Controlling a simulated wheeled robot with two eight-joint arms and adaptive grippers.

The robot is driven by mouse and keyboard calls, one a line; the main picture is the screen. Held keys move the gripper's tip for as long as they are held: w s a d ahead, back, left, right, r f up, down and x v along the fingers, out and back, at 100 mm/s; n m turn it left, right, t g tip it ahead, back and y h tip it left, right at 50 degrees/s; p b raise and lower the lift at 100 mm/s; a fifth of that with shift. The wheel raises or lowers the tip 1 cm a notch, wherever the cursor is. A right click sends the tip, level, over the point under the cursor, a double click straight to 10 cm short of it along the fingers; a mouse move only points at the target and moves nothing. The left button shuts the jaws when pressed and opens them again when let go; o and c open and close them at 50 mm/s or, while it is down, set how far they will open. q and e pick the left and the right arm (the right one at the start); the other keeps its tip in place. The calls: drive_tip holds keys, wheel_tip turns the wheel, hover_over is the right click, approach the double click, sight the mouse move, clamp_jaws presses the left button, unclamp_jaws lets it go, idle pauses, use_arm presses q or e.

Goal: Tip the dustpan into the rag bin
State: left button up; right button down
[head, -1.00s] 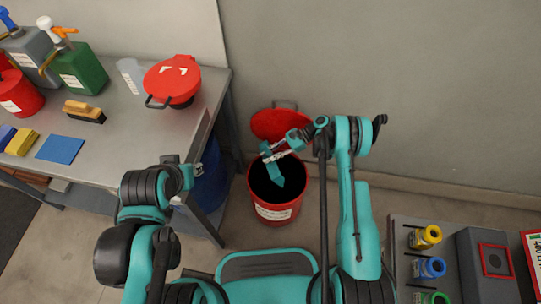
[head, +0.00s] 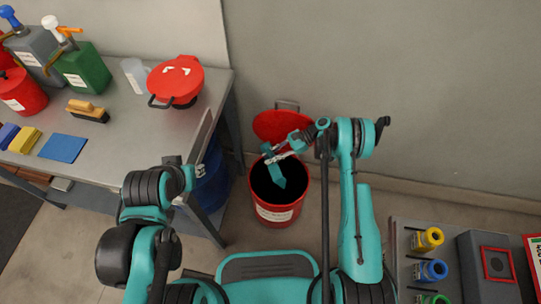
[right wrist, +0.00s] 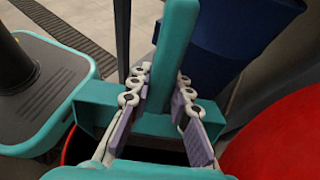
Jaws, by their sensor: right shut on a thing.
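The red rag bin (head: 280,213) stands on the floor below the middle of the head view, with a dark inside. Its red lid (head: 277,122) is open at the back. My right gripper (head: 279,156) is over the bin's mouth and is shut on the teal dustpan (head: 279,177). The dustpan hangs steeply tilted over the dark opening. In the right wrist view my right gripper (right wrist: 168,112) has its fingers on either side of the teal handle (right wrist: 173,55). I cannot see any contents of the dustpan. My left gripper (head: 199,172) is near the workbench's front corner, too small to read.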

sight(270, 150)
drive_tip(key=shift+w+f, duration=0.15)
drive_tip(key=shift+f, duration=0.15)
drive_tip(key=shift+r, duration=0.1)
wheel_tip(270, 150, up, 6)
drive_tip(key=h+p, duration=0.2)
drive_tip(key=t+h+p, duration=0.1)
drive_tip(key=p, duration=0.2)
drive_tip(key=h+p, duration=0.2)
drive_tip(key=shift+a+f+h, duration=0.15)
drive_tip(key=shift+f+h, duration=0.1)
drive_tip(key=shift+h, duration=0.05)
wheel_tip(270, 150, up, 4)
drive_tip(key=t+h+p, duration=0.1)
drive_tip(key=h, duration=0.2)
drive_tip(key=t+h+p, duration=0.1)
drive_tip(key=h+p, duration=0.1)
drive_tip(key=shift+f+h, duration=0.15)
drive_tip(key=shift+h, duration=0.25)
drive_tip(key=shift+r+h, duration=0.4)
drive_tip(key=shift+h, duration=0.3)
drive_tip(key=shift+d, duration=0.2)
